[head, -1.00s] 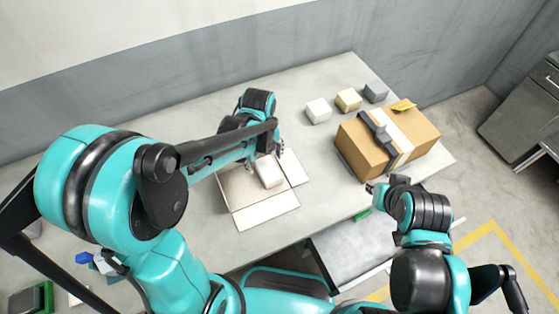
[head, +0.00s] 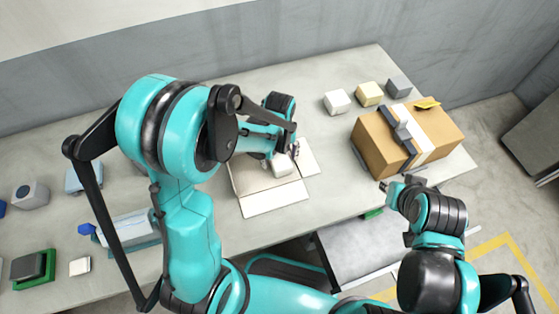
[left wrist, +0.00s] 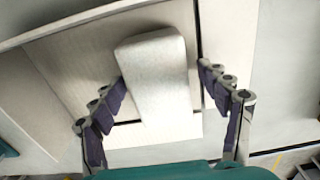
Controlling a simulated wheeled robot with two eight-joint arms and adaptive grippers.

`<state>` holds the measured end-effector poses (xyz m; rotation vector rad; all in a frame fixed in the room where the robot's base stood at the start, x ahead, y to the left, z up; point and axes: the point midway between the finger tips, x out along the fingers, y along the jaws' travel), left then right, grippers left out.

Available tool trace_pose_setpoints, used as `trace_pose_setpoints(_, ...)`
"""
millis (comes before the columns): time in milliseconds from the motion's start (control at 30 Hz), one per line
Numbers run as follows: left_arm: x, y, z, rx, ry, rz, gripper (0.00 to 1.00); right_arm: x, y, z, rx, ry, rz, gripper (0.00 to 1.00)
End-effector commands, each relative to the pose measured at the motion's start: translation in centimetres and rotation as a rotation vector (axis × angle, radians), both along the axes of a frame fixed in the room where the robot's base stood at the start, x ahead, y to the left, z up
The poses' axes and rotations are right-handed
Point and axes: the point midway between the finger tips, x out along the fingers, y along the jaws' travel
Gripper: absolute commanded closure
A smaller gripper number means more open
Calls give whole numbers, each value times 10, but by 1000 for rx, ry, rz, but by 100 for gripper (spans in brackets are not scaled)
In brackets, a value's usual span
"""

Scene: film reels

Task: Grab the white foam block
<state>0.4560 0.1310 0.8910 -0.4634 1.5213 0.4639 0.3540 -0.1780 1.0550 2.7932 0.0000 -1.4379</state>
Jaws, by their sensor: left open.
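A white foam block (head: 283,166) lies in the shallow open cardboard box (head: 262,208) on the table. In the left wrist view the block (left wrist: 155,75) is a rounded, pale slab between the purple finger pads. My left gripper (left wrist: 163,92) is open, with one finger on either side of the block's near part. A gap shows on the right side; contact on the left is unclear. In the head view my left gripper (head: 284,153) is over the box and partly covers the block. My right gripper (head: 389,186) is by the table's front edge, its fingers too small to judge.
A white cube (head: 337,102), a cream cube (head: 370,94) and a grey cube (head: 399,86) stand at the back. A closed carton (head: 375,148) with a strap stands at the right. Several small items lie at the left, including a green tray (head: 34,270).

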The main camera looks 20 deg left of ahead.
Motion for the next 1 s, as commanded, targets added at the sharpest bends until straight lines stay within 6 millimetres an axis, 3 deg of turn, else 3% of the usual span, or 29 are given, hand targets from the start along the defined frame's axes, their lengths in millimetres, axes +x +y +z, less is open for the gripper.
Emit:
trace_pose_setpoints(67, 0, 0, 1, 0, 0, 0, 24, 0, 0, 1, 0, 0, 0, 76)
trace_pose_setpoints(100, 0, 0, 1, 0, 0, 0, 29, 0, 0, 1, 0, 0, 0, 76)
trace_pose_setpoints(267, 0, 0, 1, 0, 0, 0, 69, 0, 0, 1, 0, 0, 0, 76)
trace_pose_setpoints(733, 0, 0, 8, 0, 0, 0, 69, 0, 0, 4, 0, 0, 0, 76)
trace_pose_setpoints(1000, -1, -1, 49, 0, 0, 0, 69, 0, 0, 22, 0, 0, 0, 76)
